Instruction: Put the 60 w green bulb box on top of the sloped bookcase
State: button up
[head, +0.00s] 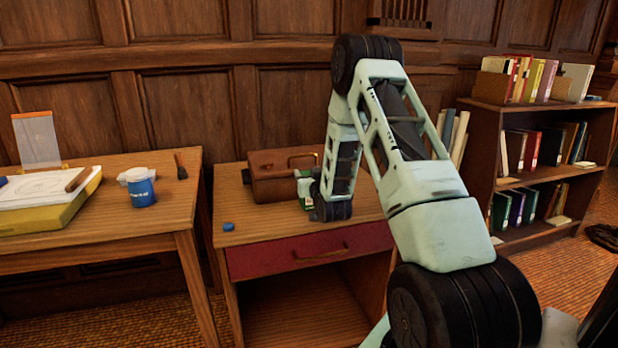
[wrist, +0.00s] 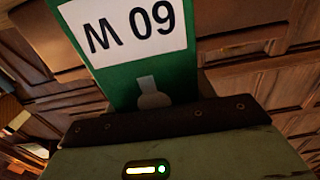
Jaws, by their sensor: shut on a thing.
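The green bulb box (wrist: 165,70) fills the upper middle of the wrist view, its white label reading 60 W upside down. In the head view the same green and white box (head: 304,190) shows in small part at my arm's end, in front of a brown case. My gripper (wrist: 160,112) is shut on it; in the head view the fingers are mostly hidden by my arm. Whether the box touches the desk top is hard to tell. The bookcase (head: 481,165) stands at the right, with a row of books and a brown holder on its top.
The brown case (head: 272,188) and a small blue object (head: 228,227) are on the desk (head: 258,222) with a red drawer. A left table (head: 110,235) holds a blue cup (head: 141,192) and a yellow-edged board (head: 48,212).

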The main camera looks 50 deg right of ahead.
jog(key=shift+f, duration=0.35)
jog(key=shift+f, duration=0.15)
jog(key=o, duration=1)
jog(key=shift+r, duration=0.2)
